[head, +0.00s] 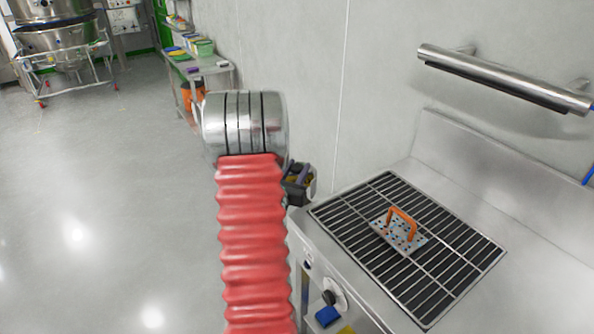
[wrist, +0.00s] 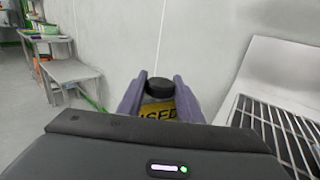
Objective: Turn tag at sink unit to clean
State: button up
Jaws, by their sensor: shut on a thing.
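The tag (wrist: 178,110) is a yellow plate in the wrist view, with black letters of which "SED" reads clearly. A black round knob (wrist: 159,87) sits at its top. My gripper (wrist: 156,100) has its two purple fingers on either side of the knob and tag, shut on the tag. The fingers hide the tag's edges and my gripper body hides its lower part. In the head view my gripper (head: 300,183) is at the left end of the steel sink unit (head: 512,185), partly behind my wrist. The tag cannot be made out clearly there.
A black grate (head: 370,220) covers the sink top, with an orange-handled perforated block (head: 402,232) on it. A steel rail (head: 505,77) is on the wall above. A shelf table (head: 203,67) stands farther back.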

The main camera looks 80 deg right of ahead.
jog(key=shift+w+r+n+t, duration=0.15)
jog(key=shift+n+t, duration=0.65)
jog(key=shift+t, duration=0.5)
jog(key=o, duration=1)
jog(key=shift+o, duration=0.2)
